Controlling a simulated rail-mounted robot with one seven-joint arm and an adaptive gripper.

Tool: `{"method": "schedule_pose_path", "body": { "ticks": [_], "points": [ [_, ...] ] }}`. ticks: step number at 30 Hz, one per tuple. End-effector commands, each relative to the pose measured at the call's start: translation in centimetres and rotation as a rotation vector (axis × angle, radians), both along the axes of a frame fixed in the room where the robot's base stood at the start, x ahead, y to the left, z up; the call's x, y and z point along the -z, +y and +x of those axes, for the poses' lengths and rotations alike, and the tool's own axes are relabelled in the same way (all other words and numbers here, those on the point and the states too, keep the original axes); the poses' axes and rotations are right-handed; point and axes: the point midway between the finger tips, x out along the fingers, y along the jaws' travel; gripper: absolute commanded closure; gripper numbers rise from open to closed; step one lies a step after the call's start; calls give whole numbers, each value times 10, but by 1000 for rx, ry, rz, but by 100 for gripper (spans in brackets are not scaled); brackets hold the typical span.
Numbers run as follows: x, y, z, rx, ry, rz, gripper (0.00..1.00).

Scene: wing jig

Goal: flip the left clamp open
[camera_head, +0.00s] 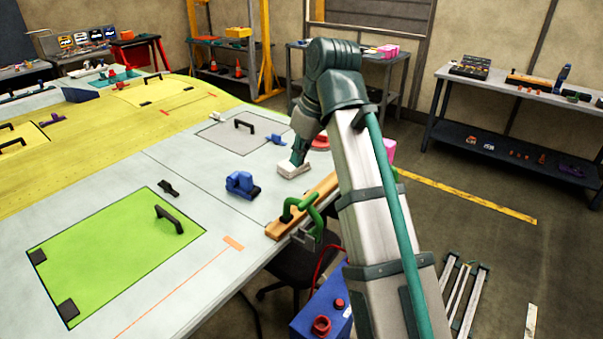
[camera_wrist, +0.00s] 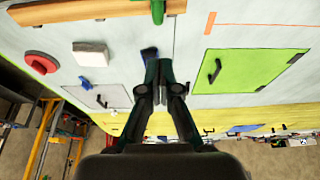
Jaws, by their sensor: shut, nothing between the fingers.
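A green clamp (camera_head: 301,212) with a curved handle is mounted at the near end of a wooden bar (camera_head: 322,192) on the panel's edge. In the wrist view a green piece of the clamp (camera_wrist: 157,10) shows at the top edge, in front of the wooden bar (camera_wrist: 80,11).
A blue block (camera_head: 241,184), a white block (camera_head: 293,169) and a red disc (camera_head: 320,142) rest on the panel near the bar. A bright green hatch (camera_head: 120,250) with a black handle lies at left. A blue box (camera_head: 322,308) stands below the edge.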

Motion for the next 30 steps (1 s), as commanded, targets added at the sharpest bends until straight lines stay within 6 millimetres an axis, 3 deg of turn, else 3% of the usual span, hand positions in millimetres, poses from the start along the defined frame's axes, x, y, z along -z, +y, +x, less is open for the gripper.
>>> {"method": "schedule_pose_path", "body": {
  "ticks": [20,24,30],
  "points": [
    [91,25,17,-2,2,-1,100],
    [88,6,2,2,0,0,100],
    [89,-6,-5,1,0,0,100]
  ]
}}
